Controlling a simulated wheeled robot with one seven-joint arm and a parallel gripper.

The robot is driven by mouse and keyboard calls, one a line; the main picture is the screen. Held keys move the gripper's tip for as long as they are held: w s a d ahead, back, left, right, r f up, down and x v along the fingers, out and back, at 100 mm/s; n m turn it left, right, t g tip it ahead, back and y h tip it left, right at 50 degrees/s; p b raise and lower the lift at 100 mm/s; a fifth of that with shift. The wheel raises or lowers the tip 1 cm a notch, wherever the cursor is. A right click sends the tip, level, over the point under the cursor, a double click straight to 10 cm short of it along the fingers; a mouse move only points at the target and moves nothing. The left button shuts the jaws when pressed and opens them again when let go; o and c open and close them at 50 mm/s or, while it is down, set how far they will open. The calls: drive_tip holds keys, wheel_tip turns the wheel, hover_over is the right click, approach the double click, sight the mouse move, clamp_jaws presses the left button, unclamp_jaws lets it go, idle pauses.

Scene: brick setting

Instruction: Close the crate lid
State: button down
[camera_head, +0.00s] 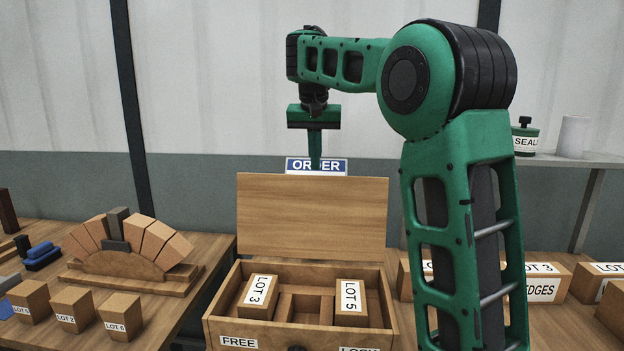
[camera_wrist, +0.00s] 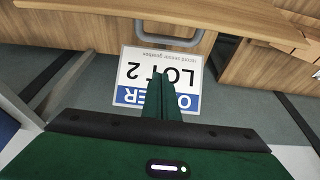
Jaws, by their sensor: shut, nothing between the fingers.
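The wooden crate (camera_head: 302,338) stands in the middle of the head view. Its lid (camera_head: 312,217) is open and stands upright at the crate's back. Inside, a LOT 3 block (camera_head: 258,296) lies at left and a LOT 5 block (camera_head: 351,302) at right, with an empty compartment between. My gripper (camera_head: 315,164) is shut and empty, pointing down just above the lid's top edge in the picture. It appears apart from the lid, but its depth relative to the lid is unclear. In the wrist view the closed fingers (camera_wrist: 161,82) overlap the order card (camera_wrist: 135,75).
The blue and white order sign (camera_head: 300,166) shows behind the lid. An arch of blocks (camera_head: 130,243) and several lot blocks (camera_head: 73,309) stand on the left table. More labelled blocks (camera_head: 541,283) stand at right.

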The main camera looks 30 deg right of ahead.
drive_tip(key=x, duration=0.4)
drive_tip(key=shift+d+f, duration=0.1)
drive_tip(key=shift+f, duration=0.2)
drive_tip(key=shift+s+a+r, duration=0.1)
drive_tip(key=shift+s+a, duration=0.5)
drive_tip(key=shift+s, duration=0.25)
drive_tip(key=shift+s+a+r, duration=0.15)
drive_tip(key=shift+s+a, duration=0.5)
drive_tip(key=shift+s, duration=0.2)
drive_tip(key=shift+a, duration=0.1)
